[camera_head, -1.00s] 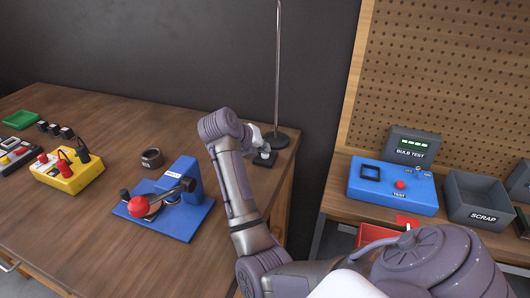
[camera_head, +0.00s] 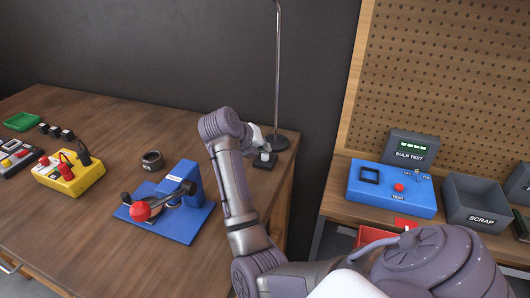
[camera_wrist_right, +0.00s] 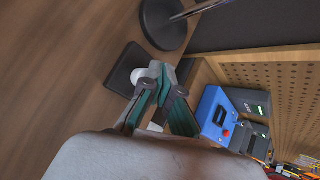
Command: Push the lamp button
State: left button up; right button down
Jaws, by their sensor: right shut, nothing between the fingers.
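The lamp's thin metal pole (camera_head: 277,70) rises from a round dark base (camera_head: 279,142) at the back right corner of the wooden table. In front of the base is a small black box (camera_head: 257,164) with a white button (camera_head: 265,157) on top; the box (camera_wrist_right: 122,72) and button (camera_wrist_right: 153,71) also show in the wrist view. My right gripper (camera_head: 262,143) is shut and empty, its fingertips (camera_wrist_right: 164,88) close at the button and partly covering it. I cannot tell whether they touch. My left gripper is not in view.
A blue lever press (camera_head: 185,222) with a red knob, a dark ring (camera_head: 152,160) and a yellow box (camera_head: 68,180) are left of my arm. Right, across a gap, a bench holds a blue tester (camera_head: 393,205) and a scrap bin (camera_head: 482,218).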

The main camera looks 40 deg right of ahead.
aim_at(264, 155)
notch_tip(264, 155, up, 5)
jog(key=p, duration=0.3)
jog(key=shift+r, duration=0.15)
dwell(0.5)
